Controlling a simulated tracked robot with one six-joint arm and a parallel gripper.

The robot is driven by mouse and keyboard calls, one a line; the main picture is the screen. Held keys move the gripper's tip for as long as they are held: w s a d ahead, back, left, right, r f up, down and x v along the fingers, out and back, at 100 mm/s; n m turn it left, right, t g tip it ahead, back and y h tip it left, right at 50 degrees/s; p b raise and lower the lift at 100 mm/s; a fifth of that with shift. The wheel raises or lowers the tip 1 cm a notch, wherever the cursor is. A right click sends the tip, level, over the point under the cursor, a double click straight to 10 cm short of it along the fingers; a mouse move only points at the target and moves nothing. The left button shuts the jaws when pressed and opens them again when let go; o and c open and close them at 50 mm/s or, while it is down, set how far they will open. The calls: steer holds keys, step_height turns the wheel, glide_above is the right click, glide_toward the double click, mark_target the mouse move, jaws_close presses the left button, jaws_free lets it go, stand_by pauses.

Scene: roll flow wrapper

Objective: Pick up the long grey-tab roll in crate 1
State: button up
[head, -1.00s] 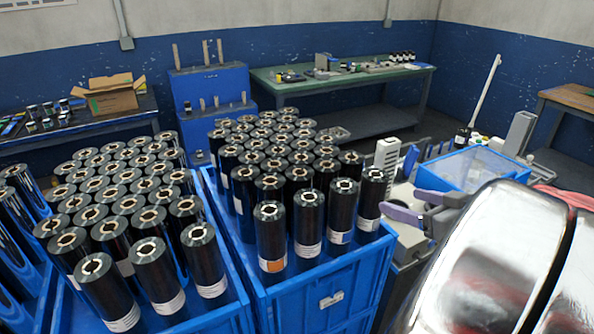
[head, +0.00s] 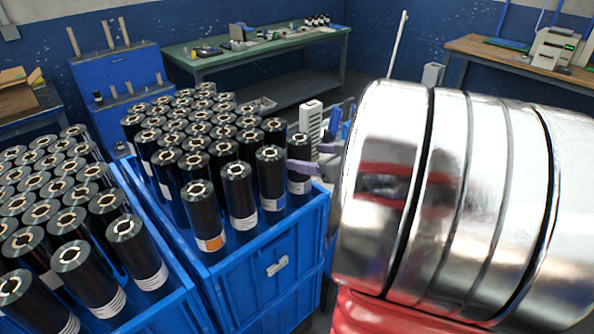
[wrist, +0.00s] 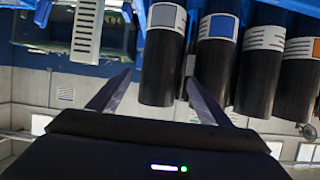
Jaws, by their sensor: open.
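A long dark roll with a grey tab on its white label (wrist: 161,60) hangs top-down in the wrist view, which looks inverted. In the head view it appears to be the right front roll (head: 299,161) in the middle blue crate (head: 262,273). A blue-tab roll (wrist: 214,66) stands beside it. My gripper (wrist: 156,79) is open and empty, its two fingers on either side of the grey-tab roll in the picture. I cannot tell how far off the roll is.
An orange-tab roll (head: 204,214) stands at the crate's front left. Several more rolls fill the crate behind. Another full blue crate (head: 163,309) is on the left. A green bench (head: 262,46) stands behind. My chrome arm covers the right side of the head view.

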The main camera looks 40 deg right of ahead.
steer(key=shift+x, duration=2.65)
steer(key=shift+c, duration=0.6)
steer(key=shift+d, duration=0.1)
jaws_close()
steer(key=shift+r, duration=0.1)
